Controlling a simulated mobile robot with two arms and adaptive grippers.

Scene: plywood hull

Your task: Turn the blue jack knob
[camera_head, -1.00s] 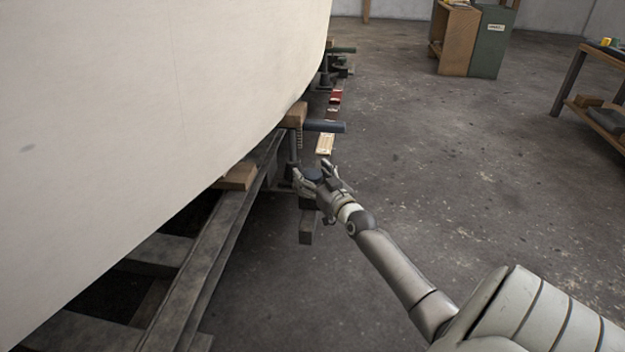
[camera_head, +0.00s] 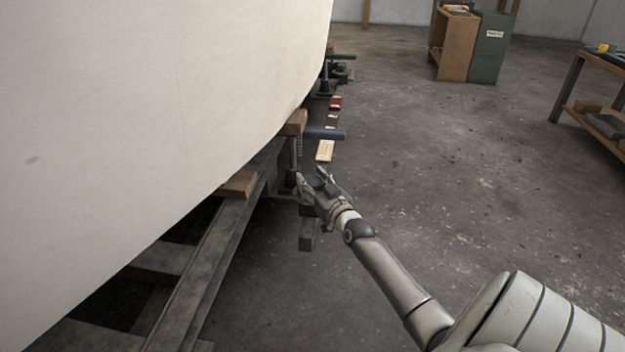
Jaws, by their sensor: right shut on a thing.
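The jack (camera_head: 297,150) stands beside the hull with a wooden block (camera_head: 293,122) at its top. A dark blue bar (camera_head: 325,134) sticks out to the right near its top. Lower down, the small dark blue knob (camera_head: 316,182) sits at my right gripper (camera_head: 312,181). The gripper is shut on it, with its fingers on both sides and hiding much of it. My right arm reaches in from the lower right. My left gripper is not in view.
The pale hull (camera_head: 150,110) fills the left side, above a steel beam (camera_head: 205,270) with wooden blocks. A second jack (camera_head: 327,72) with a green bar stands farther back. The floor to the right is open, up to a cabinet (camera_head: 488,50) and a workbench (camera_head: 590,110).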

